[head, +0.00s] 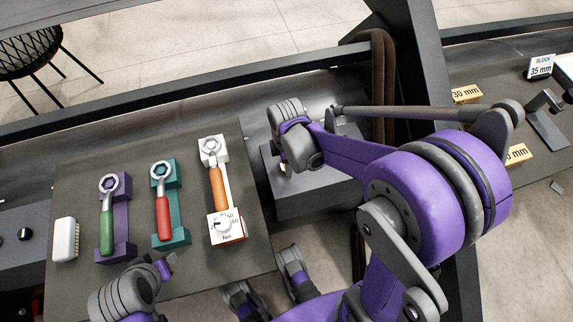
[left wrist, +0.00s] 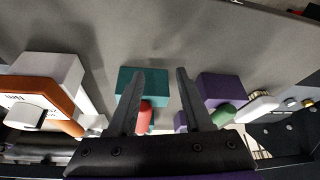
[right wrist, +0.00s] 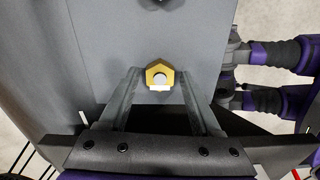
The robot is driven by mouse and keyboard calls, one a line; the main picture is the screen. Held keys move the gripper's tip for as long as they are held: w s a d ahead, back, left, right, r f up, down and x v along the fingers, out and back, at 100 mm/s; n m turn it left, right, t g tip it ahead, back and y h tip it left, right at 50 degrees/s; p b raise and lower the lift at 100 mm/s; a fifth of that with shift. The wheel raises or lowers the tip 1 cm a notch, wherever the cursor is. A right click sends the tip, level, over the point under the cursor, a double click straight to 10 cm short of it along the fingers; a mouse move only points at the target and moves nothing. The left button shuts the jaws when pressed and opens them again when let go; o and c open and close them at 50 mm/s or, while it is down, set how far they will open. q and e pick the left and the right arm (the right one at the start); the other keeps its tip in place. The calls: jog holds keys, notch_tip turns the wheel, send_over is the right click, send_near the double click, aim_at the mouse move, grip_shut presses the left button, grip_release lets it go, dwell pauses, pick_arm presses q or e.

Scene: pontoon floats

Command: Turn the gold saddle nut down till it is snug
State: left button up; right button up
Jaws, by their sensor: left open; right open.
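The gold saddle nut (right wrist: 160,75) sits on a pale stud on a grey block (right wrist: 120,35) in the right wrist view. My right gripper (right wrist: 158,82) is open, with its fingertips on either side of the nut's near part; I cannot tell whether they touch it. In the head view my right arm hides most of the nut above the grey block (head: 310,203). My left gripper (left wrist: 160,78) is open and empty near the teal holder (left wrist: 127,82) and red-handled ring wrench (left wrist: 145,118).
The dark tool board (head: 75,185) also holds a green-handled wrench (head: 107,215) in a purple holder, an orange-handled torque wrench (head: 217,185) with a dial, and a white brush (head: 65,240). Gold blocks (head: 467,94) with millimetre labels lie at right.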

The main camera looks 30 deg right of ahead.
pick_arm(q)
jog(key=shift+r, duration=0.1)
pick_arm(e)
jog(key=n, duration=1.3)
grip_shut()
jog(key=m, duration=0.8)
jog(key=shift+m, duration=0.4)
jog(key=m, duration=0.3)
